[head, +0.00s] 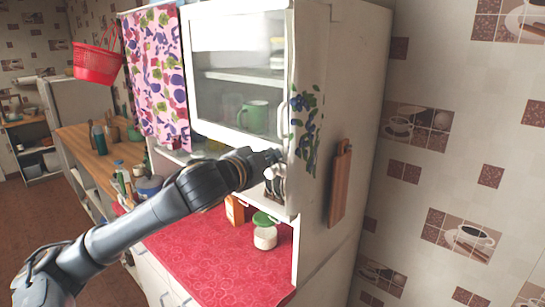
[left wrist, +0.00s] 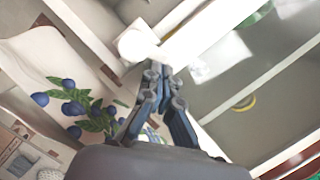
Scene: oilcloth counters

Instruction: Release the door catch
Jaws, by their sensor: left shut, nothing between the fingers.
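The white cabinet has a glass door (head: 238,75) with a white frame, and it looks closed. A pale handle or catch (head: 283,117) sits at the door's right edge. My left gripper (head: 276,157) is at the door's lower right corner, just below that piece. In the left wrist view the fingers (left wrist: 160,72) are shut and empty. Their tips are close to a pale rounded piece (left wrist: 138,42) on the white frame, probably the catch; I cannot tell whether they touch it. My right gripper is in no view.
A wooden board (head: 340,184) hangs on the cabinet's side. Below the door, a white jar (head: 265,238) and an orange box (head: 234,210) stand on the red oilcloth (head: 215,262). A flowered cloth (head: 158,70) hangs left of the door. A green mug (head: 255,117) shows behind the glass.

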